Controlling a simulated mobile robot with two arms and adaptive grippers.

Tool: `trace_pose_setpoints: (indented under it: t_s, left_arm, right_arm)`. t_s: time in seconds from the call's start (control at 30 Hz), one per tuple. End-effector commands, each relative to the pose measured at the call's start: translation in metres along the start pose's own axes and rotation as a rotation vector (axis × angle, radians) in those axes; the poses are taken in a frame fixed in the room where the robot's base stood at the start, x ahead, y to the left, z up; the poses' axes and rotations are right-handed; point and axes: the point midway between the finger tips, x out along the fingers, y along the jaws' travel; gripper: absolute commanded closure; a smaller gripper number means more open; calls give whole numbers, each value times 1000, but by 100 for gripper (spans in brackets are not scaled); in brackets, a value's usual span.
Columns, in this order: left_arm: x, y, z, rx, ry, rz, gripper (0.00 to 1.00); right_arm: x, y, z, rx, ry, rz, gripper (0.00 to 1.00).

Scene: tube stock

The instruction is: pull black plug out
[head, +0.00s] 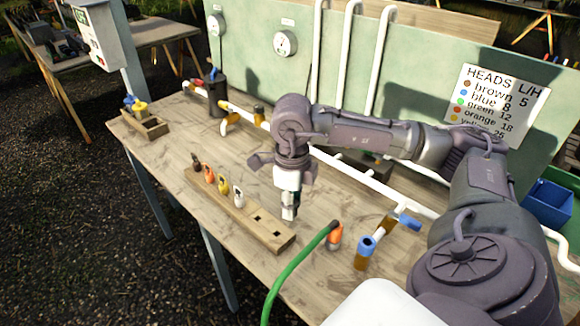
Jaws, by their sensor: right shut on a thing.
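My right gripper (290,211) points down over the table, just behind the near right end of the wooden block (188,176). It is shut on a small dark thing, apparently the black plug (297,199), mostly hidden by the fingers. Whether its lower end touches anything is not clear. The block holds a dark brown plug (196,163), an orange plug (209,175), a yellow plug (223,185) and a white plug (239,197) in a row. Two square holes at its near right end are empty. My left gripper is not in view.
A green hose (291,268) rises at the front, beside an orange-and-white piece (335,237). Blue-capped fittings (366,245) stand right of it. White pipes run along the green back panel (260,65). A small wooden box (147,128) sits far left.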

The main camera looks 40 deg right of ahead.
Motion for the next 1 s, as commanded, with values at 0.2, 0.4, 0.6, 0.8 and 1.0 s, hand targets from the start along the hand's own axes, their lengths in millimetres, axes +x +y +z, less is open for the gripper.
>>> trace_pose_setpoints:
  t_s: [0.2, 0.4, 0.6, 0.8, 1.0]
  left_arm:
    - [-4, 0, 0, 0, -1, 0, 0]
    - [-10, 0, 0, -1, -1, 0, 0]
    - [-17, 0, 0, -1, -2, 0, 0]
    - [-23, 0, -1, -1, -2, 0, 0]
    - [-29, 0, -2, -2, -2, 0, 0]
  right_arm:
    - [-5, 0, 0, 0, -1, 0, 83]
    - [-16, 0, 1, 0, -1, 0, 83]
    - [-26, 0, 0, 0, -1, -1, 83]
    - [-36, 0, 1, 0, -1, 0, 83]
    - [-46, 0, 0, 0, -1, 0, 83]
